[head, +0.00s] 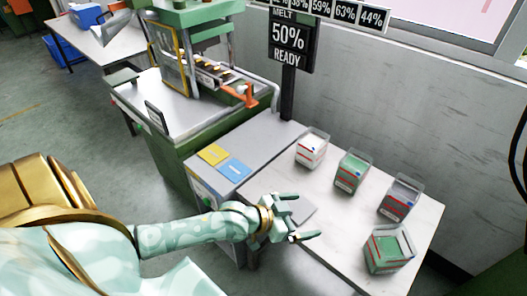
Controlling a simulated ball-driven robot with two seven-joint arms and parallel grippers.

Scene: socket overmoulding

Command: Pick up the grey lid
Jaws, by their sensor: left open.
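I see nothing held between the fingers. My right gripper is not in view.
Clear boxes stand on the white table (334,262): one with white contents (312,150), one green (351,173), one grey (399,199) and a nearer green one (388,250). A green machine (190,75) stands behind left. A yellow card (213,155) and a blue card (233,170) lie on the grey cabinet.

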